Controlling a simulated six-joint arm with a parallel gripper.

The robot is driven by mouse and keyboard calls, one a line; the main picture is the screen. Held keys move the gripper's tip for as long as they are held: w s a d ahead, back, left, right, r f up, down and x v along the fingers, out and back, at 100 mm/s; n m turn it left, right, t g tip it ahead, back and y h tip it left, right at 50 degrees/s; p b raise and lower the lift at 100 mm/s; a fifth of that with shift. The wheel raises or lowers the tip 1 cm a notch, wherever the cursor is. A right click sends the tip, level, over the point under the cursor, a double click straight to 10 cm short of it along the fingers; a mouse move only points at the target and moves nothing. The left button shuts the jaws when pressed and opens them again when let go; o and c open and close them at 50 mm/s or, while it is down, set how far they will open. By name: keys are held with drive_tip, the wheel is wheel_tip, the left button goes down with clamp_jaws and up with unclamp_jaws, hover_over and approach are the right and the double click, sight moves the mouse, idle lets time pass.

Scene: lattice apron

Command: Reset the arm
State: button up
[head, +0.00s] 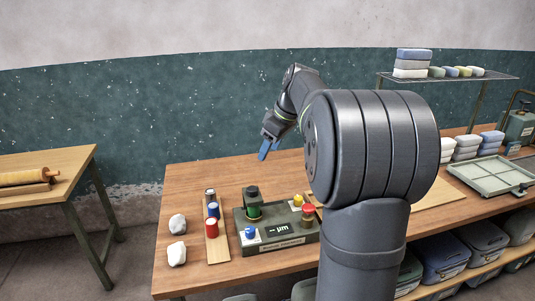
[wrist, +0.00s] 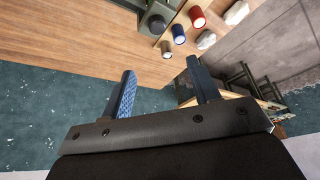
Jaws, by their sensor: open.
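My gripper (head: 267,146) hangs above the back part of the wooden table (head: 190,194) in the head view, with blue fingers pointing down. In the wrist view my gripper (wrist: 160,88) has its two fingers well apart, with nothing between them. My arm bends from the right over the table and hides part of its middle. No object touches the gripper.
A dark device with a display (head: 278,229) stands at the table's front. Beside it are a red cylinder (head: 211,231), a blue cylinder (head: 213,210) and two whitish stones (head: 177,223). A tray (head: 490,175) lies right, below a rack (head: 455,76). The back left tabletop is clear.

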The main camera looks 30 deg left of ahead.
drive_tip(key=shift+f, duration=0.1)
drive_tip(key=x, duration=1.7)
drive_tip(key=shift+w+f, duration=0.1)
drive_tip(key=shift+f, duration=0.05)
drive_tip(key=shift+d, duration=0.15)
drive_tip(key=o, duration=1)
drive_tip(key=shift+c, duration=0.2)
drive_tip(key=s+d+r+m+t+h, duration=0.1)
drive_tip(key=s+d+r+m+t, duration=0.15)
drive_tip(key=r+m, duration=0.4)
drive_tip(key=s+d+r+m+t, duration=0.1)
drive_tip(key=s+d+r+m, duration=0.25)
drive_tip(key=r, duration=0.55)
approach(252, 188)
drive_tip(key=f, duration=0.2)
drive_tip(key=shift+s+r+n, duration=0.2)
drive_tip(key=shift+s+n, duration=0.05)
drive_tip(key=shift+n, duration=0.05)
drive_tip(key=shift+r, duration=0.15)
